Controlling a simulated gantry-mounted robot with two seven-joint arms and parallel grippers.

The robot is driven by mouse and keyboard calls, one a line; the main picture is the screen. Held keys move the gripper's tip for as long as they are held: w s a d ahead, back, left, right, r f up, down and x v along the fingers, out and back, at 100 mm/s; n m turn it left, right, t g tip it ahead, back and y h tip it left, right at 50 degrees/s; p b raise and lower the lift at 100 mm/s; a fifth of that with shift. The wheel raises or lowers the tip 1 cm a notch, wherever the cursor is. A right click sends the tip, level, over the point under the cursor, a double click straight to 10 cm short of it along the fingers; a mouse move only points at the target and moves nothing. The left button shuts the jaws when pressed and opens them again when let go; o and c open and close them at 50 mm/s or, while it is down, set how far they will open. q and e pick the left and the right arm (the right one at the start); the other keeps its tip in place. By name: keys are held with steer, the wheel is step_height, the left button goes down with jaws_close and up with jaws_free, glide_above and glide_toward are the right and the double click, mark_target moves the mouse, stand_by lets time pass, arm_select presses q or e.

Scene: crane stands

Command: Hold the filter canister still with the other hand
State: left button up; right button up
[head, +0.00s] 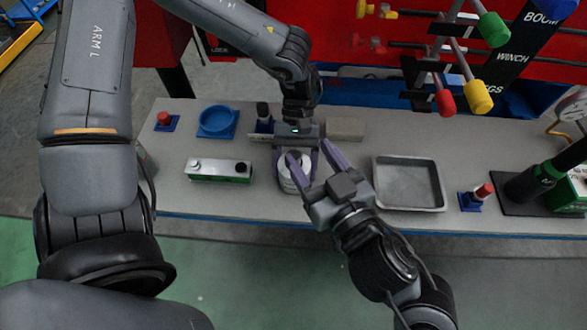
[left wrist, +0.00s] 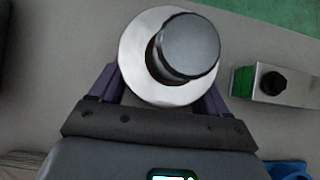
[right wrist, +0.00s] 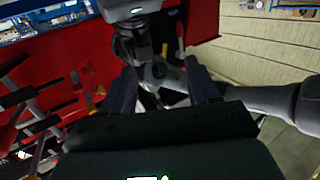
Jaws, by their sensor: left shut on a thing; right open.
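The filter canister (head: 287,184) is a pale metal cylinder standing on the grey bench, partly covered by my grippers in the head view. In the left wrist view the canister (left wrist: 139,47) shows a bright round top with a dark-sided, grey-topped knob (left wrist: 190,45). My left gripper (head: 297,152) comes from behind and is shut on the canister, one finger on each side. My right gripper (head: 310,158) is open, its fingers reaching in from the front right over the canister. In the right wrist view nothing is between its fingers (right wrist: 162,92) that I can make out as the canister.
A silver and green box (head: 205,170) lies left of the canister. A metal tray (head: 408,185) is to the right. Levers with coloured knobs (head: 476,96) stick out at the upper right.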

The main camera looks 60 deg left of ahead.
steer(key=d, duration=1.2)
steer(key=shift+s+r, duration=0.4)
steer(key=shift+s, duration=0.05)
steer(key=shift+c, duration=1)
steer(key=shift+w+a+f+m+t+h, duration=0.2)
steer(key=shift+a+f+t, duration=0.25)
steer(key=shift+a+f, duration=1.8)
steer(key=shift+w+a+f+m+t+h, duration=0.1)
steer(key=shift+a+f+m+t, duration=0.5)
steer(key=shift+a, duration=2.95)
steer(key=shift+w+a+f+t+h, duration=0.15)
steer(key=shift+a+f+t, duration=0.1)
steer(key=shift+a+f, duration=2.1)
